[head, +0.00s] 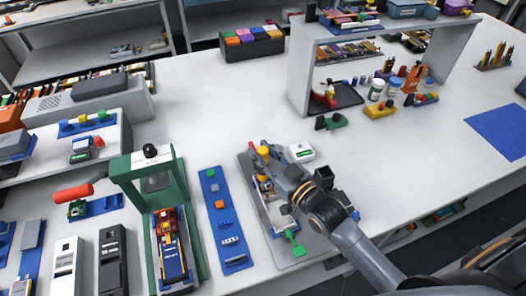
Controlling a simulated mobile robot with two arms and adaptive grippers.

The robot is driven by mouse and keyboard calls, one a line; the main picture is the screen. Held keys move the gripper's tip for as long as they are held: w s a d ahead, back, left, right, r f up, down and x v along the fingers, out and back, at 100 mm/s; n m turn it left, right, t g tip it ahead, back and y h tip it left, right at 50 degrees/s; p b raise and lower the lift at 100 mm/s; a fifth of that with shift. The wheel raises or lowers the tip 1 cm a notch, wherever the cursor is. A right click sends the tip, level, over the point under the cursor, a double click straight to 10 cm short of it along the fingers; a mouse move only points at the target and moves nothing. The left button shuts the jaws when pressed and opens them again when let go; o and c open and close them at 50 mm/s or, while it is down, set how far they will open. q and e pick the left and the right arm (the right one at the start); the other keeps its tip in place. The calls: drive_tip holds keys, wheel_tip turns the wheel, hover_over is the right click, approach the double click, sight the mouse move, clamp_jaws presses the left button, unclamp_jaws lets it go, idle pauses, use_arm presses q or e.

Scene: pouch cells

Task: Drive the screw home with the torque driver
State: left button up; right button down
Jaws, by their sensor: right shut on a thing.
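My right gripper (268,166) comes in from the lower right and is shut on a tool with a yellow part (263,151), apparently the torque driver. A small red part shows just left of the yellow one. The gripper is over the grey fixture plate (285,262), which carries a green-handled clamp (293,243) at its near end. My gripper and arm cover much of the fixture. The screw and the driver's tip cannot be made out, so I cannot tell whether they touch. My left gripper is not in view.
A blue strip (220,222) with small parts lies left of the fixture. Further left stands a green press (125,172) with a red handle. A white box with a green display (300,152) sits close behind the gripper.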

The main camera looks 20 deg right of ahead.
drive_tip(key=shift+f+b, duration=0.4)
drive_tip(key=shift+f, duration=0.3)
idle(1.3)
drive_tip(key=shift+f+p, duration=0.35)
drive_tip(key=shift+p, duration=0.55)
idle(1.7)
drive_tip(key=shift+r, duration=0.1)
drive_tip(key=shift+r+p, duration=3.5)
